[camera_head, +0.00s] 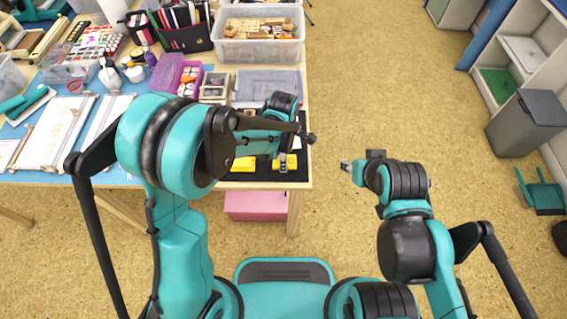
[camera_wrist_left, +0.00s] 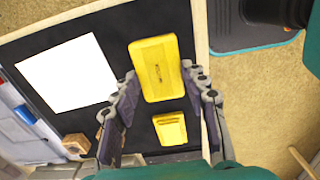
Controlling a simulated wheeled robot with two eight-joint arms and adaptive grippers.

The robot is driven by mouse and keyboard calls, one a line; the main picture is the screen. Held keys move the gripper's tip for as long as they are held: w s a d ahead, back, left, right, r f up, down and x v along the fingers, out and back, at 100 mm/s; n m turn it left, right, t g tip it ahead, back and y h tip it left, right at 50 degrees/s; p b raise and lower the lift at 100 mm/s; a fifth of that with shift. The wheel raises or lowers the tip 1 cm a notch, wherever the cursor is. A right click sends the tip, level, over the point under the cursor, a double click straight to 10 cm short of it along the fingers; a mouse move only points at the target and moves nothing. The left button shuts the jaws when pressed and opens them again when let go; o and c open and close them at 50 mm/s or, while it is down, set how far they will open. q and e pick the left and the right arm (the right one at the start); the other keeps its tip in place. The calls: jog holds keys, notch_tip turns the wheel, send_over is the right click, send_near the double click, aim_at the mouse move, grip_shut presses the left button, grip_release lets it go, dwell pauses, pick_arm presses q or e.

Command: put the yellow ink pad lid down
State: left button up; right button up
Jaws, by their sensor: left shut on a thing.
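The lid also shows in the head view (camera_head: 291,162) beside my left gripper (camera_head: 284,160). A second, smaller-looking yellow piece (camera_wrist_left: 170,129) lies on the mat beside it, to the left in the head view (camera_head: 243,164). I cannot tell whether the held lid touches the mat. My right gripper (camera_head: 347,165) is over the floor, right of the table, apart from everything.
A white sheet (camera_wrist_left: 68,75) lies on the mat, with a wooden block (camera_wrist_left: 76,144) near its corner. The table edge is close to the lid. A clear bin of wooden stamps (camera_head: 260,48) and a purple box (camera_head: 170,75) stand farther back. A pink box (camera_head: 255,207) is under the table.

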pick_arm(q)
jog(key=shift+f+b, duration=0.4)
jog(key=shift+f, duration=1)
jog(key=shift+f, duration=0.15)
jog(key=o, duration=0.8)
